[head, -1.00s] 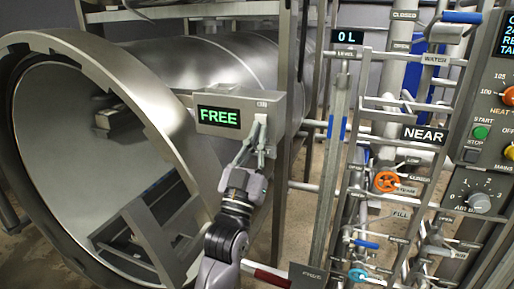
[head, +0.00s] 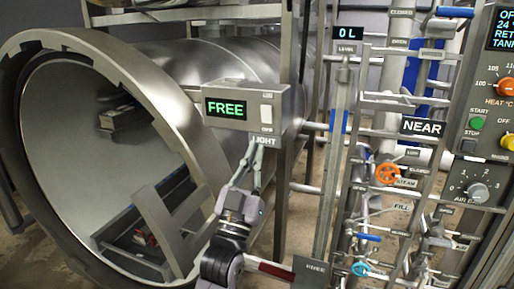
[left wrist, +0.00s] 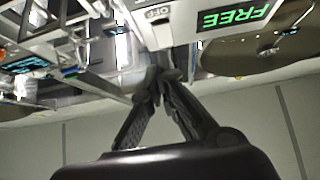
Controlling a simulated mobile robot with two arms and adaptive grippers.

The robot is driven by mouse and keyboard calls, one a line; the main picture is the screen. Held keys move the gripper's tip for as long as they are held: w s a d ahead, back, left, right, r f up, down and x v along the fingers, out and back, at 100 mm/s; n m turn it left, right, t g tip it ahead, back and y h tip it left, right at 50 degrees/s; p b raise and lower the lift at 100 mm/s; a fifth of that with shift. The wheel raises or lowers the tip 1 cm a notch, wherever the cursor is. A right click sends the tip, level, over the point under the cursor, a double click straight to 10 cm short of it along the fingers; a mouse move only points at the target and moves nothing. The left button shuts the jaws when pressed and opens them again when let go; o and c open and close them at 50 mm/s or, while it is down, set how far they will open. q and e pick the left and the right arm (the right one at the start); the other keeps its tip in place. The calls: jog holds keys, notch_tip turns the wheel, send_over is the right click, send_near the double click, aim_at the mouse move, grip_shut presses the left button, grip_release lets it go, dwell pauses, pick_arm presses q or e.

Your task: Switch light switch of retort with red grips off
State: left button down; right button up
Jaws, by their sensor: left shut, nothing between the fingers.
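The light switch (head: 266,112) is a pale rocker on the right of a grey box (head: 288,108) fixed to the retort (head: 60,50). A small label sits above it, OFF is below it, and LIGHT is on the box's lower edge. I cannot tell which way the rocker is tilted. My left gripper (head: 253,152) is just below the box, fingers together and empty, apart from the switch. In the left wrist view the shut fingertips (left wrist: 158,82) point toward the box, near its OFF label (left wrist: 158,12). My right gripper is not in view.
The green FREE display (head: 226,108) is beside the switch. The retort's round mouth is open at the left. At the right are pipes, an orange valve wheel (head: 387,174), a NEAR sign (head: 423,127) and a control panel (head: 490,150). A dark red grip (head: 272,270) is low in front.

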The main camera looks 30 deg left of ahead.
pick_arm(q)
jog(key=v, duration=0.2)
jog(key=b+v, duration=0.2)
jog(key=v, duration=0.1)
jog(key=shift+w+f, duration=0.1)
jog(key=shift+f, duration=0.5)
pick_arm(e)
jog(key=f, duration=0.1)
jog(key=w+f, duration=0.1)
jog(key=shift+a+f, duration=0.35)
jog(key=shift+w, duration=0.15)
